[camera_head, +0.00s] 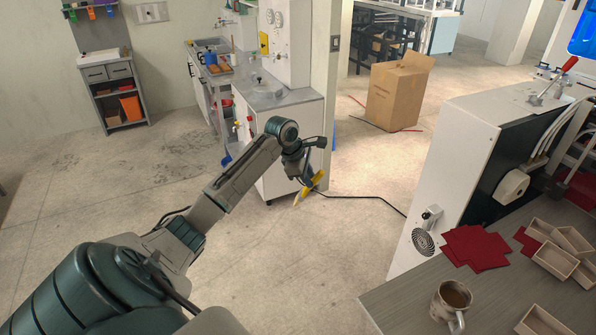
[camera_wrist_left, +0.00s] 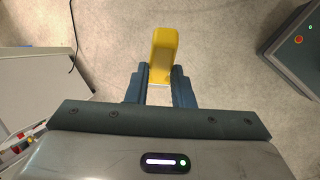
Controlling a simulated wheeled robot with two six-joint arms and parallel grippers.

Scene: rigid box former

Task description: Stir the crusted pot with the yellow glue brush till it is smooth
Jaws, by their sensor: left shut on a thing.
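The yellow glue brush (camera_head: 317,181) is in my left gripper (camera_head: 309,181), held in the air over the floor, tilted with its pale end down to the left. In the left wrist view the brush's yellow body (camera_wrist_left: 164,48) stands out between the two fingers of the gripper (camera_wrist_left: 159,78), which are shut on it. A dull metal mug-like pot (camera_head: 440,312) with a handle and brown contents stands on the table at the lower right, well away from the brush. Whether its contents are crusted cannot be told. My right gripper is out of view.
The grey table (camera_head: 405,300) also holds red sheets (camera_head: 475,248) and several small open wooden boxes (camera_head: 555,262). A white machine (camera_head: 455,150) stands behind it. A cardboard box (camera_head: 397,92) and a white cabinet (camera_head: 290,145) are farther back. Floor between is clear except a black cable.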

